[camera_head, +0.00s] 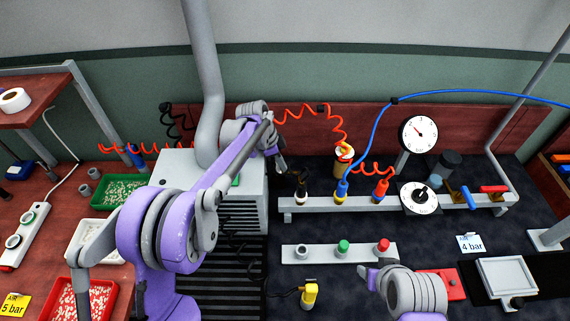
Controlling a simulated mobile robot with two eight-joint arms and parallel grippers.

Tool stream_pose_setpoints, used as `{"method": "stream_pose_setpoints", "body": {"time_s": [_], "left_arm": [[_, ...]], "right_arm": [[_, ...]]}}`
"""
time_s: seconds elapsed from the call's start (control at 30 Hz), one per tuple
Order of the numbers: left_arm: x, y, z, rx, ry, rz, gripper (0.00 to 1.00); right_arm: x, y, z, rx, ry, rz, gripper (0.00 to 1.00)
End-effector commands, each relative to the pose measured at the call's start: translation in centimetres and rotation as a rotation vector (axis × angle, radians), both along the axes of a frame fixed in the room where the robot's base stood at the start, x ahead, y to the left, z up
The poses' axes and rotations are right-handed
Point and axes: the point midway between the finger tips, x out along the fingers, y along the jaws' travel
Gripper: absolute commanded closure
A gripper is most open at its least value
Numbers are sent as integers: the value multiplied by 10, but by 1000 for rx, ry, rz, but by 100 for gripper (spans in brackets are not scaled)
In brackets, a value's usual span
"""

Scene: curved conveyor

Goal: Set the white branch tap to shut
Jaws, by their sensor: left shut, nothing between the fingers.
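I cannot make out a white tap handle in this view. A rail (330,207) at the back of the bench carries black, yellow and red hose fittings, a round dial and two tap levers. The blue lever (467,197) and the red lever (493,189) are at its right end. My left gripper (283,167) is shut and empty, small and dark, left of the rail's left end and beside the grey box. It appears apart from the rail fittings.
A pressure gauge (418,134) stands behind the rail. Red and blue hoses (366,150) loop above it. A yellow-handled tool (309,294) is nearer. A grey box (180,168) stands left. Dark mat is clear between rail and bar.

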Motion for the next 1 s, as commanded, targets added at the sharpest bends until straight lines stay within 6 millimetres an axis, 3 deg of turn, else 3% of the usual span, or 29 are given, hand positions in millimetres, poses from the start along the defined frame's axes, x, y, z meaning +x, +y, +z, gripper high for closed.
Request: {"method": "stream_pose_setpoints", "body": {"time_s": [0.03, 0.13, 0.33, 0.5, 0.7, 1.0], "left_arm": [[-1, 6, -2, 9, 3, 8, 100], [-1, 0, -2, 9, 3, 7, 100], [-4, -33, -1, 6, 2, 5, 100], [-6, -18, 40, 6, 2, 9, 100], [-7, -6, 76, 5, 1, 9, 100], [-8, 0, 95, 4, 1, 6, 100]], "right_arm": [[0, 0, -1, 0, 0, 0, 48], [0, 0, -1, 0, 1, 0, 48], [-1, 0, -2, 0, 1, 0, 48], [0, 0, -1, 0, 1, 0, 48], [0, 0, 0, 0, 0, 0, 48], [0, 0, 1, 0, -1, 0, 48]]}}
